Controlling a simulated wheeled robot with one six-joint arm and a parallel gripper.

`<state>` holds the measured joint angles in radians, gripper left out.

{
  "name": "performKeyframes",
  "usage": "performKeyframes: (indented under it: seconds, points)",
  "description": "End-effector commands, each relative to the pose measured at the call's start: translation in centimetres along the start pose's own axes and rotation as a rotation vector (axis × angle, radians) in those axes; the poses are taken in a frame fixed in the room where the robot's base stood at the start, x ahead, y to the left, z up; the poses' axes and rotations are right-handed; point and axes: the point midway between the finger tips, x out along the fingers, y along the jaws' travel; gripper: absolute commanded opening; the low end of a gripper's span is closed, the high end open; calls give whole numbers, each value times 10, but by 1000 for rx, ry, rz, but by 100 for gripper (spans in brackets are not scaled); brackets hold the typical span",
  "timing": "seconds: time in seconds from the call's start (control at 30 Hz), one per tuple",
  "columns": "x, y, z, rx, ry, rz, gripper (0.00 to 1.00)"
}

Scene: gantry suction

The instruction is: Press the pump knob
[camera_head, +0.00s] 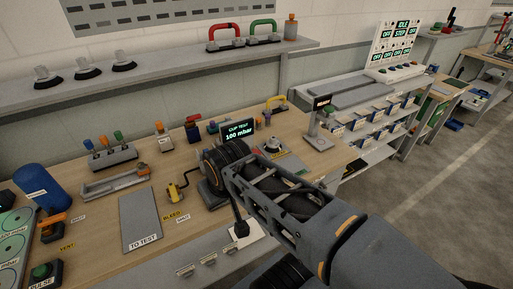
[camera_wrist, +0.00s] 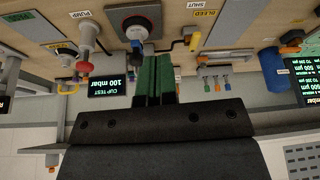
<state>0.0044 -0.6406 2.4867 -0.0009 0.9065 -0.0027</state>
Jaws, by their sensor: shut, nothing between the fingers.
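In the wrist view, which is upside down, a PUMP label (camera_wrist: 80,14) lies on the bench at upper left. Beside it stands a pale post with a red knob (camera_wrist: 84,63) at its end. I cannot tell for sure that this is the pump knob. My gripper (camera_wrist: 151,58) is shut and empty, with its green fingers side by side. Its tips are close to a grey block with a dark round part (camera_wrist: 137,30); I cannot tell whether they touch it. In the head view my arm hides the fingers and part of the bench.
A CUP TEST display (camera_head: 238,130) stands behind my wrist. On the left are a blue cylinder (camera_head: 42,187), a TO TEST plate (camera_head: 140,218) and a yellow BLEED lever (camera_head: 177,191). A shelf (camera_head: 150,72) with suction cups runs behind the bench. The floor at right is clear.

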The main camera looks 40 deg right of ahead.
Motion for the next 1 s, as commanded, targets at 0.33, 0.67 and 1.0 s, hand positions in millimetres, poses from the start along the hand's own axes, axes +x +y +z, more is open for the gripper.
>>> performKeyframes:
  seconds: [0.33, 0.67, 1.0]
  points:
    - [-1, 96, -94, 83, -52, 44, 0]
    - [7, 209, -140, 125, -75, 56, 0]
    - [7, 224, -143, 126, -75, 56, 0]
